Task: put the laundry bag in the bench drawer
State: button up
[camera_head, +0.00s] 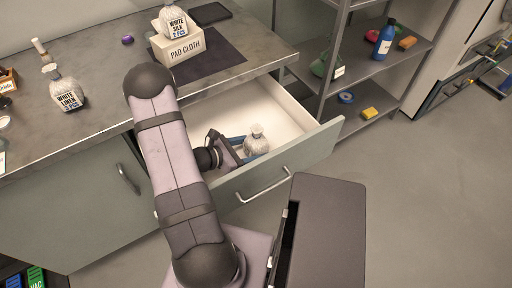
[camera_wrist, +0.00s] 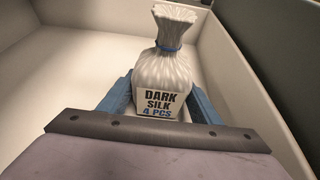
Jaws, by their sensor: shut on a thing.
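My gripper (camera_wrist: 161,100) is inside the open bench drawer (camera_head: 322,135), with its blue fingers on either side of a laundry bag (camera_head: 256,141). The gripper is shut on this bag. The bag is whitish and upright, tied at the neck with a blue band, and its label reads "DARK SILK 4 PCS" in the wrist view (camera_wrist: 163,72). The bag is at or just above the drawer floor; I cannot tell whether it touches. The fingers hide its lower sides. The drawer is pulled out and otherwise looks empty where visible.
On the bench top (camera_head: 105,112) stand a "WHITE LINEN" bag (camera_head: 66,92) at left and a "WHITE SILK" bag (camera_head: 174,22) on a "PAD CLOTH" box (camera_head: 185,49). A shelf rack (camera_head: 385,72) with a blue bottle (camera_head: 384,40) stands right of the drawer.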

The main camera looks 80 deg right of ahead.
jog(key=o, duration=1.2)
jog(key=shift+r, duration=0.15)
jog(key=v, duration=1.2)
